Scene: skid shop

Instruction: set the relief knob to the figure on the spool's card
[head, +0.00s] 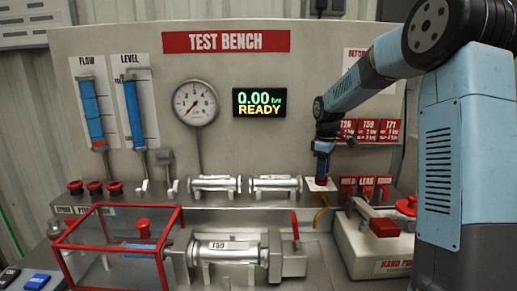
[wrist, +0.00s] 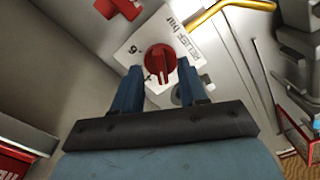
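The relief knob (wrist: 160,63) is red with a pale pointer line, on a white plate (wrist: 133,50) marked "RELIEF bar" with a figure that looks like 6. In the wrist view my gripper (wrist: 160,74) has its blue fingers apart, one on each side of the knob; I cannot tell whether they touch it. In the head view my gripper (head: 321,172) points down over the knob and mostly hides it. A spool tagged T59 (head: 225,252) lies in the bench fixture. Red cards T26 (head: 346,130), T59 (head: 367,130) and T71 (head: 389,130) hang on the panel; their figures are too small to read.
The display (head: 261,102) reads 0.00 and READY. A round gauge (head: 195,102) stands left of it. A red-framed guard (head: 118,250) is at front left. A hand pump (head: 385,230) stands right of the knob, and a yellow pipe (wrist: 230,8) runs close by it.

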